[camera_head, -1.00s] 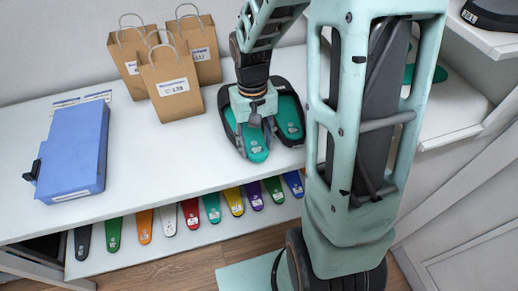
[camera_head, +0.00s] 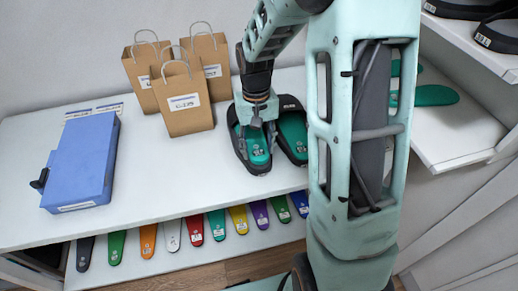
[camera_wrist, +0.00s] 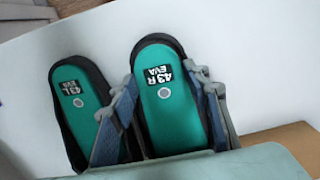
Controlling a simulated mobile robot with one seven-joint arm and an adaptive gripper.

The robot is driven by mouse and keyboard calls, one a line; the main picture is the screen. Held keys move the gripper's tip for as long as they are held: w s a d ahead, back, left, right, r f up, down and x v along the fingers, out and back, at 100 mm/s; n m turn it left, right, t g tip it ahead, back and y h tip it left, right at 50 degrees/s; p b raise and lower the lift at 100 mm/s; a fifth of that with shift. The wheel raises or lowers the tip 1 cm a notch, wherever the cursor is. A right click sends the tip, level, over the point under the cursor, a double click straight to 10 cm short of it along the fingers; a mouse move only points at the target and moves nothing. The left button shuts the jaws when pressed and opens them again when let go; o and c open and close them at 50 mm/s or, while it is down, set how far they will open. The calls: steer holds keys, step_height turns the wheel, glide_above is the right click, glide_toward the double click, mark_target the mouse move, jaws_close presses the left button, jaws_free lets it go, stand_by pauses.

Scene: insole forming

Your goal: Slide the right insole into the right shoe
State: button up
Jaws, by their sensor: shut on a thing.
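The right insole (camera_wrist: 172,112) is teal with a black "43 R EVA" label. My gripper (camera_head: 262,122) is shut on its sides; a finger stands at each edge in the wrist view (camera_wrist: 168,90). The insole also shows in the head view (camera_head: 256,150). It lies within the outline of the dark right shoe (camera_wrist: 150,43), whose rim shows around its labelled end. How deep it sits, and its far end, I cannot tell. The left shoe (camera_wrist: 58,100) stands beside it with the teal "43 L" insole (camera_wrist: 80,105) lying inside.
Three paper bags (camera_head: 188,118) stand behind left of the shoes. A blue box (camera_head: 82,165) lies at the left of the white table (camera_head: 150,190). Several coloured insoles (camera_head: 195,230) lie on a lower shelf in front. A side shelf (camera_head: 455,135) at right holds a teal insole (camera_head: 435,95).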

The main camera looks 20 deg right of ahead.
steer(key=o, duration=1)
steer(key=r, duration=1.2)
steer(key=shift+w, duration=0.35)
